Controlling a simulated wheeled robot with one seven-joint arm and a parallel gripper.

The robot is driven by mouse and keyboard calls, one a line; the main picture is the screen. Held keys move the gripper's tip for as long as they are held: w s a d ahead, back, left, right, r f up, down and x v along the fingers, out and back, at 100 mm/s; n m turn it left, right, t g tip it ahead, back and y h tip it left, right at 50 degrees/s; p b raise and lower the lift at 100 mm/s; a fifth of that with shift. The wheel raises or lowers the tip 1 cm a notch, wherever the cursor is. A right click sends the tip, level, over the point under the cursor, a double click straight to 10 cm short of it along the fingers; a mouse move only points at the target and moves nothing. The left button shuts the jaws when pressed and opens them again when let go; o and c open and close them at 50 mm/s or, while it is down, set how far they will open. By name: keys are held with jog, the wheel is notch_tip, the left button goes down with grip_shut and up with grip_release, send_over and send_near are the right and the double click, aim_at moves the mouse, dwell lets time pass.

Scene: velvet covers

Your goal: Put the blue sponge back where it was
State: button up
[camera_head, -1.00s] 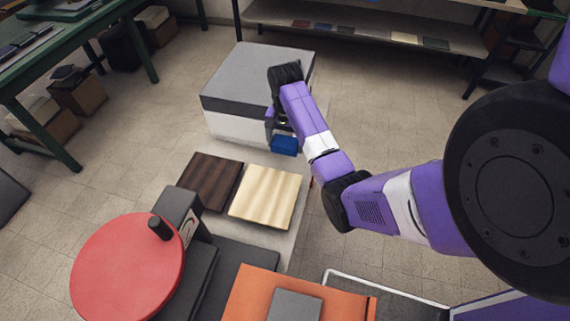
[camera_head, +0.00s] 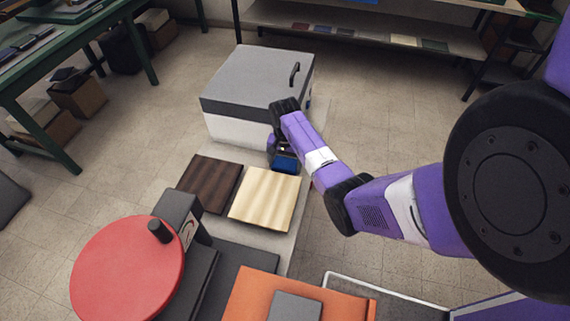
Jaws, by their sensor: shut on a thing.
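The blue sponge (camera_head: 285,165) is a small dark blue block just behind the back edge of the pale wooden square. My gripper (camera_head: 283,152) points down and is shut on the sponge. The arm hides part of the fingers, and I cannot tell whether the sponge touches the surface below it.
A grey and white box (camera_head: 250,95) with a black handle stands behind the gripper. A dark brown square (camera_head: 209,182) and a pale wooden square (camera_head: 264,199) lie in front. A red disc (camera_head: 128,268) and an orange panel (camera_head: 262,292) are nearer.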

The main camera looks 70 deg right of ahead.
aim_at(285, 164)
jog(key=shift+f, duration=0.15)
jog(key=o, duration=1.1)
jog(key=shift+o, duration=0.2)
notch_tip(285, 164, up, 12)
